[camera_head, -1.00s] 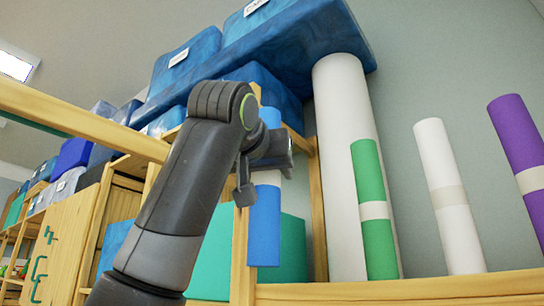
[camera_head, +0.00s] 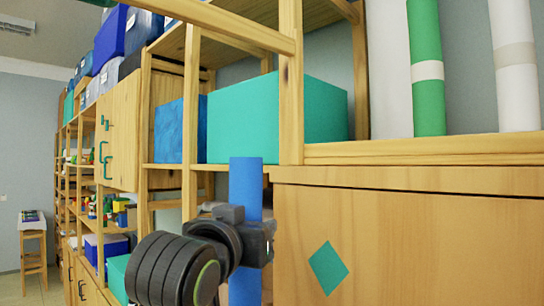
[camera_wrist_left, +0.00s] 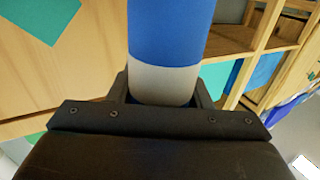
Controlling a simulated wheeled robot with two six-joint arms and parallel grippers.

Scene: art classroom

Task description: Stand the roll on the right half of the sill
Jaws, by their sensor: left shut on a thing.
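The wooden sill (camera_head: 420,152) runs along the top of the cabinet at the right and leaves the picture at the right edge. My right gripper is not in view.
A green roll (camera_head: 425,35) and white rolls (camera_head: 388,70) (camera_head: 514,95) stand at the sill's back. A wooden post (camera_head: 290,90) borders its left end. Left of it are shelves with a teal box (camera_head: 285,115). The cabinet front (camera_head: 400,240) bears a teal diamond.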

